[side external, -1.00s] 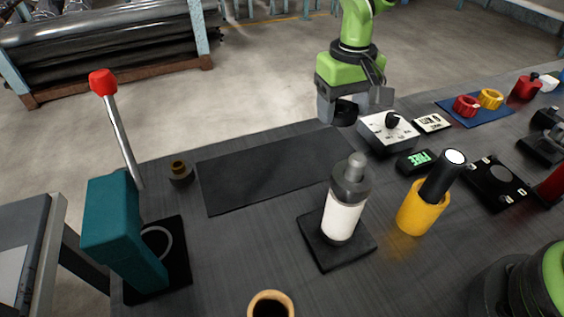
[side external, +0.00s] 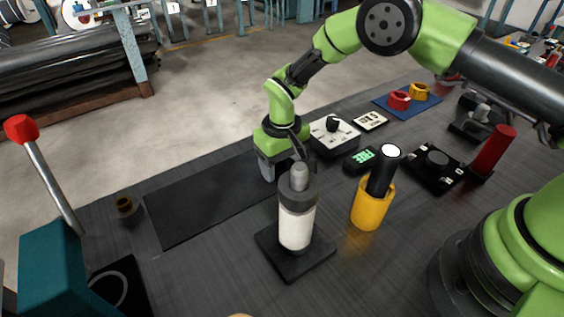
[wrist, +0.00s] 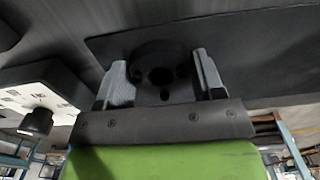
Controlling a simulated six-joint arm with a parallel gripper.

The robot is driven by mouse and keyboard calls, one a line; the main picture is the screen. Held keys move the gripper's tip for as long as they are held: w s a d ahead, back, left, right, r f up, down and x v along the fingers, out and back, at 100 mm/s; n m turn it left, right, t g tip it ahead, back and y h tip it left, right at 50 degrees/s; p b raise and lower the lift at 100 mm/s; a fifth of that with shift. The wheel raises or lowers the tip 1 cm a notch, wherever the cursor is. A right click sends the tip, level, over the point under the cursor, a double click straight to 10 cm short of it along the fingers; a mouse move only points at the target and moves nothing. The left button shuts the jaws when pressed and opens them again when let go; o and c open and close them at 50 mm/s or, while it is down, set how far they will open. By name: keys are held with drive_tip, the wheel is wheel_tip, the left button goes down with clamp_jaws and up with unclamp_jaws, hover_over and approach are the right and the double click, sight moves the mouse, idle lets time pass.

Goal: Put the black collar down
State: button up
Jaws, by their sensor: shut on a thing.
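My gripper (side external: 283,168) is at the right end of the dark mat (side external: 195,207), low over it, behind the white bottle in the side view. In the wrist view my gripper (wrist: 161,72) is shut on the black collar (wrist: 160,96), a thick dark ring with a centre hole and smaller holes around it. The collar sits between the two grey fingers. The mat (wrist: 250,50) shows behind it. In the side view the collar is hidden by the fingers and the bottle top. I cannot tell whether it touches the mat.
The white bottle with a grey top (side external: 296,226) stands on a black base close in front of my gripper. A dial box (side external: 333,137) is just right of it. A yellow cup with a black handle (side external: 370,207) stands further right. The mat's left part is clear.

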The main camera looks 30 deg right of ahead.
drive_tip(key=o, duration=1.1)
drive_tip(key=shift+f, duration=0.15)
wheel_tip(320, 180, up, 22)
drive_tip(key=s+d+m+t, duration=0.1)
drive_tip(key=s+d+t, duration=0.1)
drive_tip(key=s+d, duration=0.1)
drive_tip(key=s+d+r+m+t+y, duration=0.1)
drive_tip(key=s+d+r+t, duration=0.1)
drive_tip(key=s+r, duration=0.4)
drive_tip(key=s+d+r+m+t+y, duration=0.1)
drive_tip(key=s+d+r, duration=0.25)
drive_tip(key=s, duration=0.65)
drive_tip(key=s+t, duration=0.1)
drive_tip(key=s, duration=0.2)
drive_tip(key=s+m+t, duration=0.1)
drive_tip(key=s, duration=0.1)
drive_tip(key=shift+s+d+f, duration=0.15)
drive_tip(key=shift+f, duration=0.15)
